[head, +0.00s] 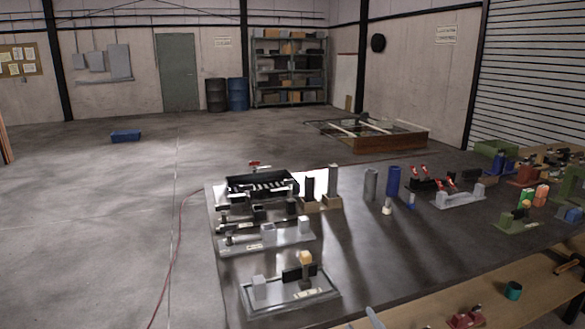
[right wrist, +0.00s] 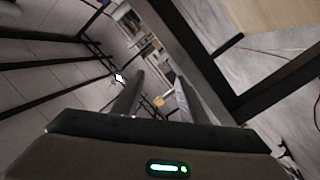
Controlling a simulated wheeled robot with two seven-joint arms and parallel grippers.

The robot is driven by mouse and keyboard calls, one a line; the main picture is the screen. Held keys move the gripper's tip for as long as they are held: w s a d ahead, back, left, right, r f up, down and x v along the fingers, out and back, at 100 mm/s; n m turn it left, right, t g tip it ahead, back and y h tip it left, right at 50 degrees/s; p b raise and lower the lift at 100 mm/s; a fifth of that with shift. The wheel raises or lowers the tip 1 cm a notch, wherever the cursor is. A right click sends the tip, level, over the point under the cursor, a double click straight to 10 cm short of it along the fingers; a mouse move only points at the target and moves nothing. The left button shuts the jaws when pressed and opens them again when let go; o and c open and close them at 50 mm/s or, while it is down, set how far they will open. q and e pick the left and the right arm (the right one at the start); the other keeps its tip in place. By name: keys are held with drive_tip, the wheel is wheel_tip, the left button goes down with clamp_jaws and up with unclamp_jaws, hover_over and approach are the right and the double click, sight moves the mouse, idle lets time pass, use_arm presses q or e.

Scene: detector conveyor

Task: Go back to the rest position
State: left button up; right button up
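My right gripper (right wrist: 160,82) shows in the right wrist view with its two fingers apart and nothing between them. Behind the fingers are blurred room structures, dark beams and a tiled-looking surface. In the head view only pale tips of the right gripper (head: 365,320) show at the bottom edge, in front of the dark table (head: 350,250). They seem to touch nothing. My left gripper is in neither view.
The table carries a black tray (head: 262,184), a grey fixture plate (head: 290,296), blue and grey cylinders (head: 392,181) and several fixtures at right. A wooden bench (head: 445,300) with a teal cup (head: 513,290) is at lower right. The floor (head: 90,230) at left is mostly clear.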

drive_tip(key=s+d+f+m+g+h, duration=0.1)
drive_tip(key=s+d+f+m+g, duration=0.25)
drive_tip(key=s+f, duration=0.4)
drive_tip(key=s+d+f+m+g+h, duration=0.1)
drive_tip(key=s+d+f+m+g, duration=0.1)
drive_tip(key=s+f+g, duration=0.4)
drive_tip(key=s+d+f+m+g, duration=0.15)
drive_tip(key=s+f, duration=0.35)
drive_tip(key=s, duration=0.5)
drive_tip(key=s+f+m+g, duration=0.1)
drive_tip(key=s+f+g, duration=0.25)
drive_tip(key=s, duration=0.75)
drive_tip(key=w+a+f+t, duration=0.1)
drive_tip(key=w+f, duration=0.2)
drive_tip(key=f, duration=0.6)
drive_tip(key=w+a+f+t, duration=0.1)
drive_tip(key=w+f, duration=0.1)
drive_tip(key=f, duration=0.6)
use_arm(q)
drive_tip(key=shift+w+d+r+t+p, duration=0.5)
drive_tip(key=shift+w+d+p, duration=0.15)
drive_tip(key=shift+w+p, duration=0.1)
use_arm(e)
wheel_tip(320, 180, down, 16)
drive_tip(key=s+a, duration=0.1)
drive_tip(key=s, duration=0.2)
drive_tip(key=shift+a+f+t+y, duration=0.15)
drive_tip(key=shift+f+t+y, duration=0.1)
drive_tip(key=shift+t+y, duration=0.15)
